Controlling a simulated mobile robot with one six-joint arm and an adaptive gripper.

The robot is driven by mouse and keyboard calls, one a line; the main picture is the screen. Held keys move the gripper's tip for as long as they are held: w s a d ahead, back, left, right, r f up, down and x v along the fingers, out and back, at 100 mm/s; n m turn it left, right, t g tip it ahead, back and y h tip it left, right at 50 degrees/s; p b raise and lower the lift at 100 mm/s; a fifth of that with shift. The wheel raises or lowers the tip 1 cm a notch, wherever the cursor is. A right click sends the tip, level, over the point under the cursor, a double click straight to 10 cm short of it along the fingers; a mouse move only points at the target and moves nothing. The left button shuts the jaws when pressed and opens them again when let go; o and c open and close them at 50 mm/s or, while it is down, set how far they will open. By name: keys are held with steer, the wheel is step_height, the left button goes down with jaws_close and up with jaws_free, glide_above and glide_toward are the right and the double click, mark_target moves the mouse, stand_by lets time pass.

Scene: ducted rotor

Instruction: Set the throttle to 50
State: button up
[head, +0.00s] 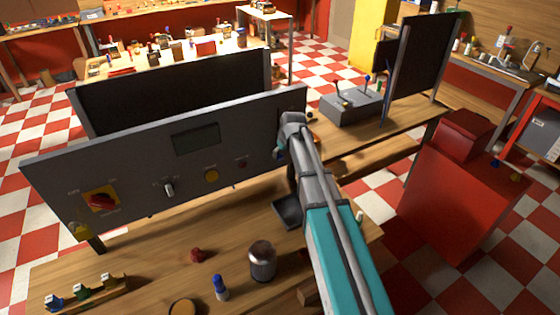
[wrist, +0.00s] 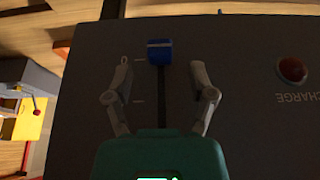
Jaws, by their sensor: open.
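In the wrist view a blue slider handle (wrist: 159,52) sits at the upper end of a dark vertical slot in a dark panel (wrist: 255,130). It looks like the throttle. Faint scale marks lie left of the slot; their numbers cannot be read. My gripper (wrist: 161,66) is open, one finger on each side of the slot, with the handle between and near the tips, apparently not touched. In the head view my arm reaches the right end of the grey control panel (head: 130,170) and hides the slider and most of the gripper.
A red button (wrist: 292,69) with upside-down "CHARGE" lettering is on the panel right of the slider. In the head view a metal canister (head: 262,261) and a blue-topped bottle (head: 220,287) stand on the bench before the panel. A grey lever box (head: 352,105) stands behind right.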

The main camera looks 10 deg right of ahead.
mark_target(280, 158)
steer(key=shift+b+x, duration=1)
steer(key=shift+x, duration=0.35)
jaws_close()
